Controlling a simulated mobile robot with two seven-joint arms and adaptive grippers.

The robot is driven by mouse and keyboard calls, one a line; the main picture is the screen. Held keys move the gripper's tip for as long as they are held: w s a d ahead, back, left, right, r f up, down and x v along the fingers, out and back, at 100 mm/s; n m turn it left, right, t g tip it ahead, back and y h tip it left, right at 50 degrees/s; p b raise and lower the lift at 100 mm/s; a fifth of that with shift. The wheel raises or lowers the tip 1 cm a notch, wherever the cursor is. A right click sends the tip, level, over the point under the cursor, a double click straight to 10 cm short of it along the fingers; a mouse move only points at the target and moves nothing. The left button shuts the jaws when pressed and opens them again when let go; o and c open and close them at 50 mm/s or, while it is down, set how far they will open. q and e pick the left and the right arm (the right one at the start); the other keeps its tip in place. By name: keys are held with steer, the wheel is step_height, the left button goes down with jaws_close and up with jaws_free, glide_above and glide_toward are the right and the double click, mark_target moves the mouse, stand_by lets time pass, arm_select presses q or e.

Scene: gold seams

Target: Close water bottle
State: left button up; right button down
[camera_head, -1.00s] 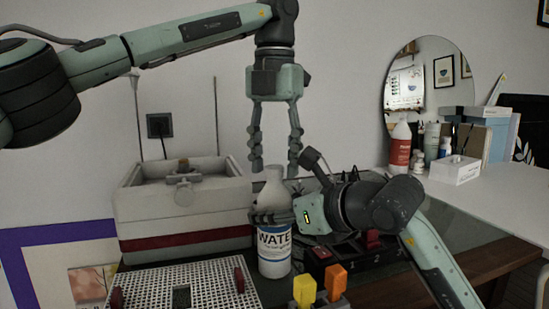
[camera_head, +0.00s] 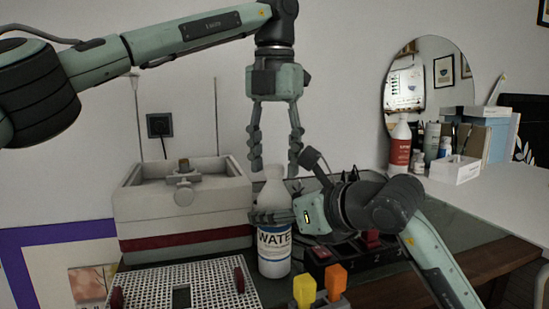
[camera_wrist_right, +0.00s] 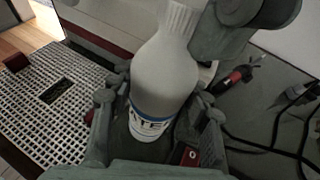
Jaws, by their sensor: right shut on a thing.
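A white water bottle (camera_head: 273,262) with a blue-banded label reading WATE stands upright in front of a grey box. My right gripper (camera_head: 270,217) is shut around its body from the right; the right wrist view shows the bottle (camera_wrist_right: 163,80) between the fingers. The bottle's top has a ridged white part in that view, cut off by the picture edge; I cannot tell if it is a cap. My left gripper (camera_head: 274,168) points down above the bottle, fingers apart, with the bottle's neck between its fingertips in the head view. I see nothing in its grasp.
A grey box (camera_head: 185,215) with a red stripe stands behind left. A perforated metal plate (camera_head: 205,285) lies in front of it. Yellow and orange blocks (camera_head: 304,290) stand in front, a dark switch box (camera_head: 375,250) at right. The white counter (camera_head: 490,195) is far right.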

arm_select(q)
step_height(320, 180, up, 8)
steer(key=shift+f, duration=0.25)
stand_by(0.5)
arm_select(e)
steer(key=c, duration=0.6)
jaws_free()
steer(key=shift+c, duration=0.2)
steer(key=v, duration=1.2)
